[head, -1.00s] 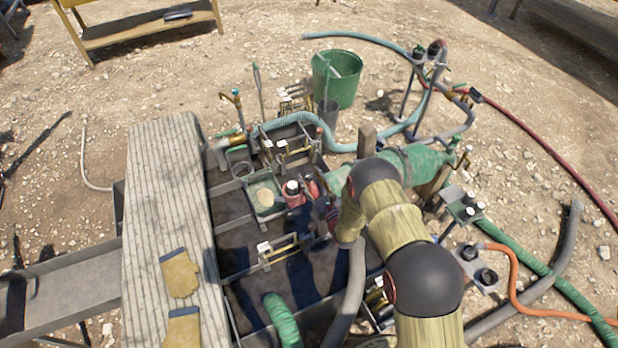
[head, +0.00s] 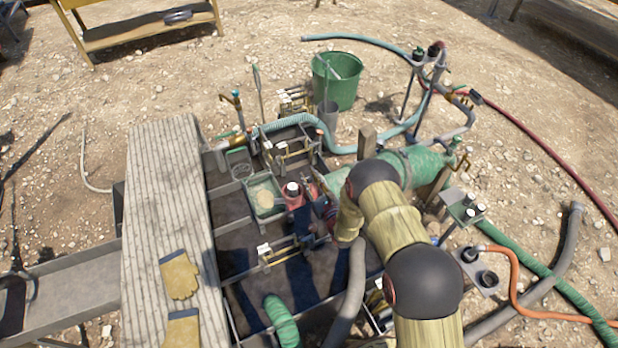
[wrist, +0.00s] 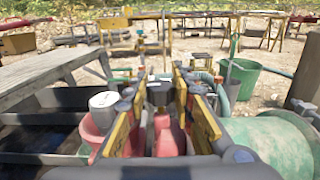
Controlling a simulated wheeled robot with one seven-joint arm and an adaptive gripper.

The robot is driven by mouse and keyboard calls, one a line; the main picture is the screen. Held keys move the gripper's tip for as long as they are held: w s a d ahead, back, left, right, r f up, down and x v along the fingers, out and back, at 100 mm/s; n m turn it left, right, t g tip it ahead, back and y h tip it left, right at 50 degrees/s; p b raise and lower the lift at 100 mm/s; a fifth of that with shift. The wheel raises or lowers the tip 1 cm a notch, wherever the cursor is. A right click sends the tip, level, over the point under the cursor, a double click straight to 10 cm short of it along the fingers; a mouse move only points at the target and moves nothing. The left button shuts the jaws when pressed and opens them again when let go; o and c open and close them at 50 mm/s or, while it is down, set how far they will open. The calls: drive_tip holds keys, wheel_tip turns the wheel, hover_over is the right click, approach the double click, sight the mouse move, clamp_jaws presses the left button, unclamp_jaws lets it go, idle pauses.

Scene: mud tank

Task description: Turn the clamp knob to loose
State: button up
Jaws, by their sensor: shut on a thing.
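In the wrist view my gripper (wrist: 160,80) has its two yellow-sided fingers closed around a small dark piece, which I take to be the clamp knob (wrist: 158,94). The knob stands over a red body (wrist: 168,136) that shows between the fingers. Its turned position cannot be read, since the fingers cover its sides. In the head view my arm reaches down to the red parts (head: 325,208) at the middle of the tank, and its links hide most of the gripper and the knob.
A red pot with a pale cap (wrist: 103,101) stands close left of the fingers. A large green cylinder (wrist: 265,145) lies close on the right. A green bucket (head: 337,80) and a pale-blue hose (head: 290,123) lie behind. A plank walkway (head: 165,225) with gloves is at left.

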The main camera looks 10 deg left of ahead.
clamp_jaws()
drive_tip(key=shift+n+g+y+b, duration=0.35)
drive_tip(key=shift+n+g+y, duration=0.05)
drive_tip(key=shift+y, duration=0.1)
drive_tip(key=shift+w+d+f+n+g+y+b, duration=0.1)
drive_tip(key=shift+n+g+y+b, duration=0.4)
drive_tip(key=shift+n+g+y, duration=0.2)
drive_tip(key=n+g+y+b, duration=0.2)
drive_tip(key=n+g, duration=0.1)
drive_tip(key=g, duration=0.1)
drive_tip(key=n+g+y+b, duration=0.2)
drive_tip(key=n+g+b, duration=0.1)
drive_tip(key=g, duration=0.1)
drive_tip(key=shift+f+g+b, duration=0.1)
drive_tip(key=shift+g+b, duration=0.2)
drive_tip(key=shift+g, duration=0.1)
drive_tip(key=n+g+b, duration=0.1)
drive_tip(key=n+g, duration=0.2)
drive_tip(key=g, duration=0.2)
drive_tip(key=shift+n+y, duration=0.3)
drive_tip(key=shift+y, duration=0.1)
drive_tip(key=shift+r+n+g+h, duration=0.1)
drive_tip(key=shift+n+g+h, duration=0.2)
drive_tip(key=shift+n+g, duration=0.7)
drive_tip(key=shift+r+n+g+h, duration=0.1)
drive_tip(key=shift+n+g+h, duration=0.3)
drive_tip(key=shift+g, duration=1)
drive_tip(key=shift+n+g+h, duration=0.5)
drive_tip(key=shift+n+g, duration=0.5)
drive_tip(key=shift+g, duration=0.3)
